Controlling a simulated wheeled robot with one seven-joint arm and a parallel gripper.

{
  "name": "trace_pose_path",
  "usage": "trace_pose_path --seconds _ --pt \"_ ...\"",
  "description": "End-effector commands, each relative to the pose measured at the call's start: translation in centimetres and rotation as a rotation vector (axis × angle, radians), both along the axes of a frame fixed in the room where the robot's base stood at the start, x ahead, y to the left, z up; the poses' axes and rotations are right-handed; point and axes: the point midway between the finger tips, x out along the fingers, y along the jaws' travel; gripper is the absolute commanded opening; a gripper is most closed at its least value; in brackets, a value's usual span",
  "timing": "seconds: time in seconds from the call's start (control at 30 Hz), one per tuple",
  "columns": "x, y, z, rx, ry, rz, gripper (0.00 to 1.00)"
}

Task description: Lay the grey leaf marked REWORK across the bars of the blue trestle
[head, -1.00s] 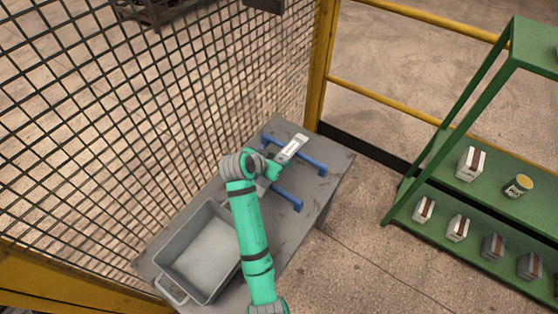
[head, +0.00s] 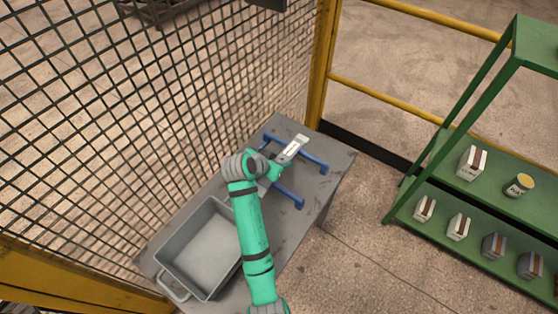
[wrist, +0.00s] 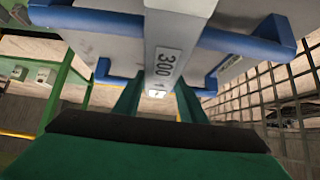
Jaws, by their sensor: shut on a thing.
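My gripper (head: 277,168) is shut on a grey leaf (head: 294,149), a long flat bar with a pale label. In the wrist view the leaf (wrist: 172,28) runs away between my two fingers (wrist: 157,95). The label there shows "300" and part of another mark; I cannot read REWORK. The blue trestle (head: 312,162) stands on the grey table, with two parallel bars. The leaf crosses over the trestle bars, which also show in the wrist view (wrist: 245,42). I cannot tell whether it touches them. My wrist hides part of the leaf and trestle.
A grey open bin (head: 205,245) stands on the near left of the table (head: 325,195). A wire mesh fence (head: 150,110) runs close along the left side. A green shelf (head: 470,205) with several small boxes and a tin stands at right.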

Motion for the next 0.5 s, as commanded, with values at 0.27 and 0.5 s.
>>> trace_pose_path --seconds 0.27,0.5 --pt "0.05 -0.01 -0.19 0.0 -0.003 0.0 0.47" --pt "0.02 0.0 -0.27 0.0 -0.001 -0.001 0.59"
